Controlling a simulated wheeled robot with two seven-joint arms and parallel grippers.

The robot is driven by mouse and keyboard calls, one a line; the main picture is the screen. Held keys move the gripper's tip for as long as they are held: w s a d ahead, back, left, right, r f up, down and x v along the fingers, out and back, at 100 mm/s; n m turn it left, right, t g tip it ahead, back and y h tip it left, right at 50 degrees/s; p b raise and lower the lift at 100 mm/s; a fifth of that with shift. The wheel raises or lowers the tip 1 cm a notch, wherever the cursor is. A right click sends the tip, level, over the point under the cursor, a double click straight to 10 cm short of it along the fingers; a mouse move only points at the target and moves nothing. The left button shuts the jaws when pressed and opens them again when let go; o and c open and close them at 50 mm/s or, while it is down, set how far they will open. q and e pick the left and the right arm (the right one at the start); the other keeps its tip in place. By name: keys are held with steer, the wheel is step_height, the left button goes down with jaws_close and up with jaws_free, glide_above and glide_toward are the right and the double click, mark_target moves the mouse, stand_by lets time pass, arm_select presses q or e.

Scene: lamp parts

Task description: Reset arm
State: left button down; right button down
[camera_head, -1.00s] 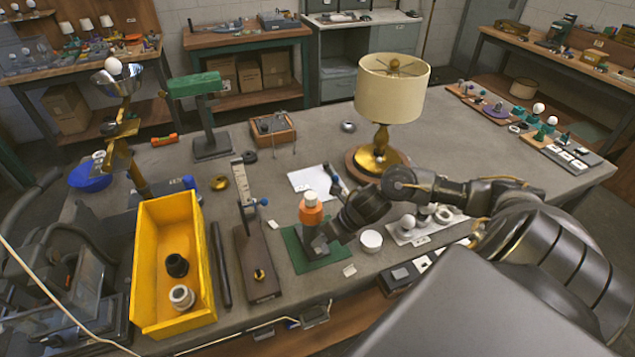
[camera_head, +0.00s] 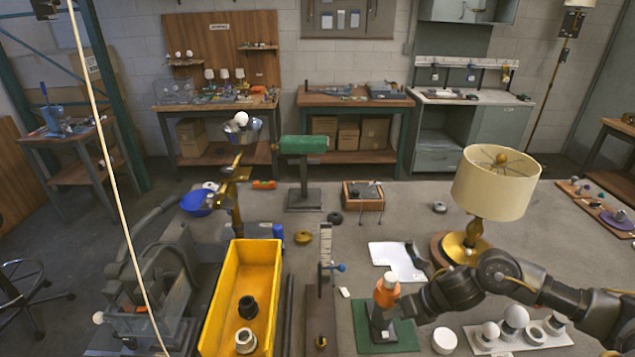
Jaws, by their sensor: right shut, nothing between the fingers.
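My right arm comes in from the right, in front of the table lamp with a cream shade (camera_head: 490,192) and brass base. My right gripper (camera_head: 392,312) is shut and empty, low over the green mat (camera_head: 405,338). It is close beside an orange bottle-like part (camera_head: 386,292) with a pale top. The dark gripper blends with the grey shape under the orange part, so I cannot tell whether they touch. My left gripper is out of view.
A yellow bin (camera_head: 231,294) holding a black ring and a pale ring stands at left. A tray with white bulbs (camera_head: 516,317) lies under the right arm. A green-topped stand (camera_head: 304,146) and a brass lamp arm (camera_head: 234,185) rise behind. The table's back right is fairly clear.

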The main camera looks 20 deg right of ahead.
steer(key=shift+a, duration=0.1)
steer(key=s+a+f+m+t+h, duration=0.2)
steer(key=s+a+m+t, duration=0.15)
steer(key=a+m, duration=0.95)
steer(key=s+d+f+m+g+h, duration=0.1)
steer(key=s+d+m+g+h, duration=0.1)
steer(key=s+m, duration=0.75)
steer(key=s+d+f+m+g+h, duration=0.1)
steer(key=s+f+m+g, duration=0.15)
steer(key=s+m, duration=0.65)
step_height(320, 180, down, 31)
steer(key=m+g+b, duration=0.2)
steer(key=m+b, duration=0.1)
steer(key=b, duration=0.1)
steer(key=s+d+f+g+b, duration=0.1)
steer(key=s+d+f+b, duration=0.2)
steer(key=s+f, duration=1.2)
step_height(320, 180, down, 2)
steer(key=shift+f, duration=0.15)
